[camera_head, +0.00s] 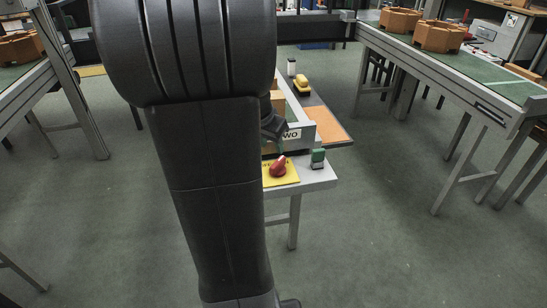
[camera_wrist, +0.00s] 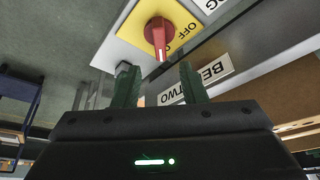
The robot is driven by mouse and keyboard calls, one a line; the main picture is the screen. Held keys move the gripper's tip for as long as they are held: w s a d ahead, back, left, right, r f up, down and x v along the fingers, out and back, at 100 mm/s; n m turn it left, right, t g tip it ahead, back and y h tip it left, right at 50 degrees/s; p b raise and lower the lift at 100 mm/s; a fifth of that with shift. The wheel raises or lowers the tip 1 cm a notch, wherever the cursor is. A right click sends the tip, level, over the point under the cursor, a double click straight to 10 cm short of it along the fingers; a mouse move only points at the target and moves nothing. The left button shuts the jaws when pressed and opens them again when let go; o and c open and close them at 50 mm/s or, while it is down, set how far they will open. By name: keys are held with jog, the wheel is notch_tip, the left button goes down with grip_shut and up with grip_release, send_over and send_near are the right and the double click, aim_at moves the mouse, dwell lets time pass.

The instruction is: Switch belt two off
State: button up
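A red rotary knob (camera_wrist: 159,33) sits on a yellow plate (camera_wrist: 128,27) with the word OFF at one side. In the wrist view its white mark points down, away from OFF. In the head view the red knob (camera_head: 278,167) and yellow plate (camera_head: 288,180) lie at the near end of a grey bench. A white sign (camera_wrist: 211,72) reading BELT TWO is beside it; its end (camera_head: 292,135) shows in the head view. My gripper (camera_wrist: 160,84) is open and empty, its green fingers apart, short of the knob. My arm hides much of the gripper in the head view.
An orange-brown panel (camera_head: 328,128) and a yellow item (camera_head: 302,84) are further back. A long green-topped bench (camera_head: 460,68) with orange parts (camera_head: 437,36) stands right. Floor between is clear.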

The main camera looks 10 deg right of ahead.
aim_at(278, 161)
jog(key=x, duration=0.9)
jog(key=shift+b, duration=0.4)
jog(key=shift+r, duration=0.1)
grip_shut()
